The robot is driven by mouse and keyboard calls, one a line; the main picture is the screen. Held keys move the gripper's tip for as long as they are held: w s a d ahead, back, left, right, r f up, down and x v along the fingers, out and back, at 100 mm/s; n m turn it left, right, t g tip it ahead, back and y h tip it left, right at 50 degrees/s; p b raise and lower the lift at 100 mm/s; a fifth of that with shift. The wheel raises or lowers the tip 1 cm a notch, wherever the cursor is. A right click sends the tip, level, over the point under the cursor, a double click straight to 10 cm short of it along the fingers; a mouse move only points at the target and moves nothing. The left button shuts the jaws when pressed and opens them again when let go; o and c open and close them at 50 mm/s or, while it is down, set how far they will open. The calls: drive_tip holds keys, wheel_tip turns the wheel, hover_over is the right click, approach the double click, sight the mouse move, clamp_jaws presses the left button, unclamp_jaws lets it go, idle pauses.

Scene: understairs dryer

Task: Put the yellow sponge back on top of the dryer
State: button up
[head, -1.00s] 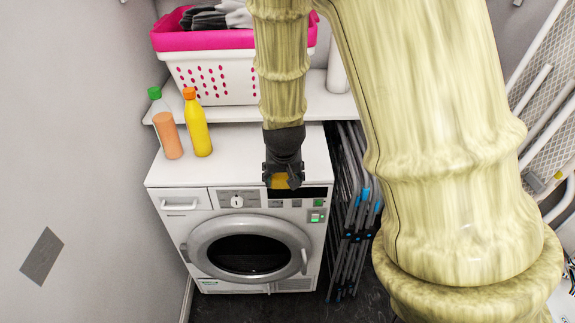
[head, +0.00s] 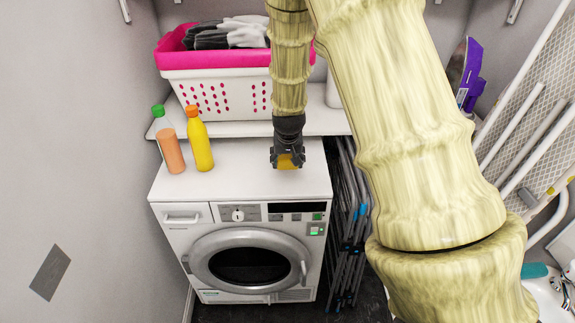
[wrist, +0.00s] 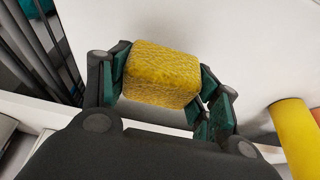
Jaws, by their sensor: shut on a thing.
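The yellow sponge (wrist: 160,75) is a small rough block held between the two fingers of my gripper (wrist: 158,85) in the wrist view. In the head view my gripper (head: 287,160) points down over the right part of the white dryer's top (head: 235,175), with the sponge (head: 285,162) showing as a small yellow patch at its tips. The gripper is shut on the sponge. The dryer (head: 178,235) has a round door at its front. I cannot tell whether the sponge touches the dryer top or is a little above it.
An orange bottle with a green cap (head: 170,150) and a yellow bottle (head: 200,145) stand at the dryer's back left. A pink-rimmed white basket (head: 215,95) with gloves sits on the shelf behind. Folded racks (head: 350,215) stand right of the dryer. The dryer's top middle is clear.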

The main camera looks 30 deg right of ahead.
sight(287, 167)
drive_tip(key=shift+f+p, duration=0.55)
drive_tip(key=shift+f, duration=1.2)
drive_tip(key=shift+f, duration=0.1)
drive_tip(key=o, duration=1)
drive_tip(key=shift+b+v, duration=0.95)
drive_tip(key=shift+v, duration=5.15)
